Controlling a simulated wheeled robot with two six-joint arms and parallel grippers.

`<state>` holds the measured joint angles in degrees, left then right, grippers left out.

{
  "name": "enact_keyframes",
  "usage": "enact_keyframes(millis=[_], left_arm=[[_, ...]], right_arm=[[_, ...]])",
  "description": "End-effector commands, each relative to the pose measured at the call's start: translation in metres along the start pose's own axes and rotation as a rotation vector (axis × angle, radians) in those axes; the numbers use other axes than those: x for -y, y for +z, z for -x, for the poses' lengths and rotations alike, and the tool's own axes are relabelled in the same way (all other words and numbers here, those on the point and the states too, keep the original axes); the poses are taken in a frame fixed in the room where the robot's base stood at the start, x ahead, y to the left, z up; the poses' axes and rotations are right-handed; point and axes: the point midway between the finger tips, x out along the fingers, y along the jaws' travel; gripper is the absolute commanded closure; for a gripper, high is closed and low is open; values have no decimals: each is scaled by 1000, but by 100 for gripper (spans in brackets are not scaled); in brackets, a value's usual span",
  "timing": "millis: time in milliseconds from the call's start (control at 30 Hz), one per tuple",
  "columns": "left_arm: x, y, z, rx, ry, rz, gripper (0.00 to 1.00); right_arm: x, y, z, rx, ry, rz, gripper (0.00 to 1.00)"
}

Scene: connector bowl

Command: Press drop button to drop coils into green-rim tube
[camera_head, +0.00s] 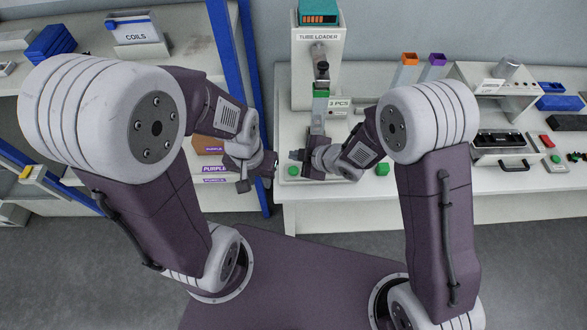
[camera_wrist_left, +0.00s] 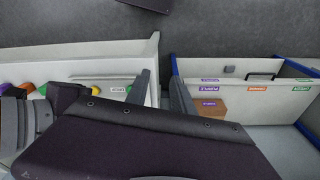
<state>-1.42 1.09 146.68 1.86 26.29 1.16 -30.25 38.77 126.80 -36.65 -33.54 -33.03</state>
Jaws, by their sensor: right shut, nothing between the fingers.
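The tube loader (camera_head: 319,62) stands on the white table with a teal display on top. A green-rim tube (camera_head: 319,110) stands upright under its outlet, beside the "3 PCS" label (camera_head: 339,104); its inside cannot be seen. I cannot make out which part is the drop button. My right gripper (camera_head: 296,157) is shut and empty, low in front of the tube. My left gripper (camera_head: 268,169) is off the table's left edge, next to the blue-framed shelf. In the left wrist view its two grey fingers (camera_wrist_left: 160,97) stand apart with nothing seen between them.
Orange-rim (camera_head: 405,70) and purple-rim (camera_head: 432,67) tubes stand at the back. A coils bin (camera_head: 134,30) is on the left shelf. A blue post (camera_head: 252,100) stands close to my left gripper.

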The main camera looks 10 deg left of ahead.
Motion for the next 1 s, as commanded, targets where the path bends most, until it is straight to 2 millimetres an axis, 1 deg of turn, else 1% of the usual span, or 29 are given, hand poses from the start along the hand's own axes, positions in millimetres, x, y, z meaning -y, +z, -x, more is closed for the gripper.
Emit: enact_keyframes(millis=[33, 67, 100, 1000], left_arm=[[0, 0, 0, 0, 0, 0, 89], [0, 0, 0, 0, 0, 0, 97], [0, 0, 0, 0, 0, 0, 100], [0, 0, 0, 0, 0, 0, 100]], right_arm=[[0, 0, 0, 0, 0, 0, 100], [0, 0, 0, 0, 0, 0, 100], [0, 0, 0, 0, 0, 0, 100], [0, 0, 0, 0, 0, 0, 100]])
